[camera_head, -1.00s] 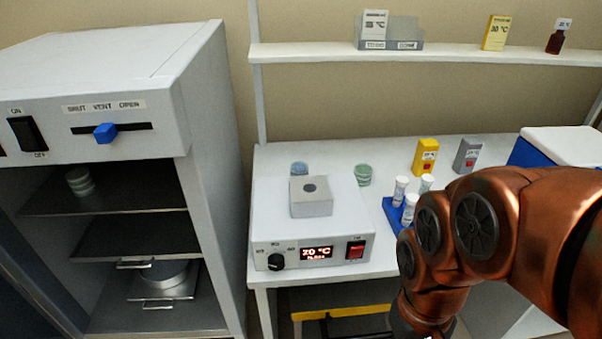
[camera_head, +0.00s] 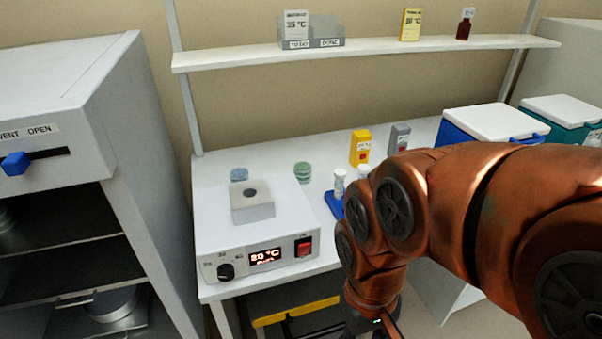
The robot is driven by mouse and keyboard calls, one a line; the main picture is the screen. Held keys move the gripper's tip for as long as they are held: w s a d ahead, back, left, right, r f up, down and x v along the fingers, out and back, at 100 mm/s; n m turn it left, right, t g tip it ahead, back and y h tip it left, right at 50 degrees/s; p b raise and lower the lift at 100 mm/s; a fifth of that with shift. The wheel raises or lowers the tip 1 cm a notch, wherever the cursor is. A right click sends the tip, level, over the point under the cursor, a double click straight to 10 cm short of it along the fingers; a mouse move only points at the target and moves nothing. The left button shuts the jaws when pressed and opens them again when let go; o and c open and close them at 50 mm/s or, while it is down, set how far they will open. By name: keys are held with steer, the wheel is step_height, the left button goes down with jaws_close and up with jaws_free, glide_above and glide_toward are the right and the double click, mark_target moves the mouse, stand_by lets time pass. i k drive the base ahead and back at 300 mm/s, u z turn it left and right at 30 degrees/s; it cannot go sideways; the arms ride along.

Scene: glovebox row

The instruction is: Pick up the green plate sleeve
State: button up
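The green plate sleeve (camera_head: 302,172) looks like a short, round green stack standing upright on the white bench, behind and to the right of the heater box. A similar blue stack (camera_head: 239,175) stands to its left. My copper arm reaches in from the right and bends down in front of the bench. Its dark wrist end (camera_head: 372,322) is at the bottom edge, well below and in front of the green stack. The fingertips are cut off by the frame, so whether they are open or shut does not show.
The heater box (camera_head: 257,240) with a grey block (camera_head: 251,201) stands at the bench front. A blue tube rack (camera_head: 334,204) is partly behind my arm. Yellow (camera_head: 360,147) and grey (camera_head: 399,138) boxes and a blue cooler (camera_head: 492,125) stand further right. An open cabinet (camera_head: 90,220) is left.

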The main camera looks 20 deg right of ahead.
mark_target(302, 171)
steer(key=u, duration=3.45)
steer(key=k, duration=2.3)
steer(key=z, duration=0.9)
steer(key=i, duration=0.45)
steer(key=z, duration=0.1)
